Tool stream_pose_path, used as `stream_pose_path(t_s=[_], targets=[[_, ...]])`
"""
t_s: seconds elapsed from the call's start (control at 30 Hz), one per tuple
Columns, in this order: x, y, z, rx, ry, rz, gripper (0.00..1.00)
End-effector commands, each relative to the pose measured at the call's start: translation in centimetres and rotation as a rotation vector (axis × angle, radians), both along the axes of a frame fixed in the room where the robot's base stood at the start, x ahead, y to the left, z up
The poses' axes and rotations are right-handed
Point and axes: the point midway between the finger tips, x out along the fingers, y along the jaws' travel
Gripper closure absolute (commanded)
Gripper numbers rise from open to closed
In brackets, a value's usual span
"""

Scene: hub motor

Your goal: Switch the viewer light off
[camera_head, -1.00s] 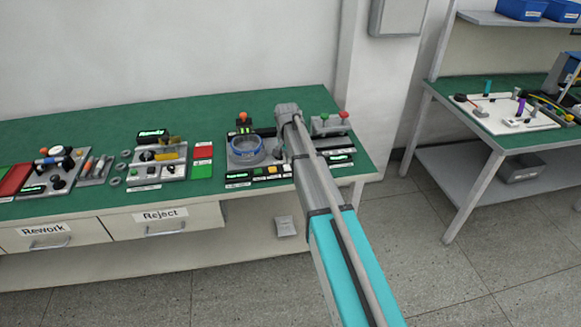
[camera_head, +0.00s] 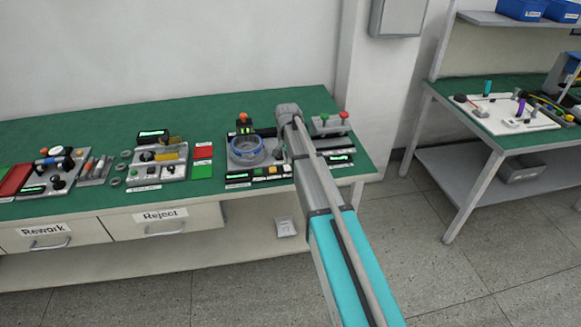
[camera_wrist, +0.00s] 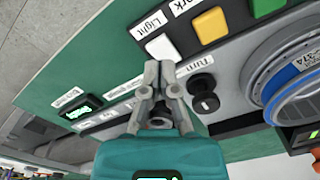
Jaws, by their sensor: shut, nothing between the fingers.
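The white button (camera_wrist: 162,47) sits beside the label "Light" (camera_wrist: 150,24) in the wrist view. It is the end one of a row with a yellow button (camera_wrist: 209,26) and a green one. My gripper (camera_wrist: 160,70) is shut and empty, its fingertips at the lower edge of the white button. I cannot tell whether they touch it. I cannot tell whether the light is lit.
A black knob (camera_wrist: 202,88) labelled "Turn" stands close right of my fingers. A blue-rimmed ring part (camera_head: 247,151) sits in its fixture behind the buttons. Red and green knobs (camera_head: 333,118) stand right of my arm. A small display (camera_wrist: 85,111) lies to the left.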

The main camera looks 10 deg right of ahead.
Motion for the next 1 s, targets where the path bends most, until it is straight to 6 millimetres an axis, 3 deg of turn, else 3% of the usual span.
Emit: stream_pose_path(t_s=[1.0], targets=[[-0.01, 0.05, -0.99, 0.0, 0.0, 0.001, 1.0]])
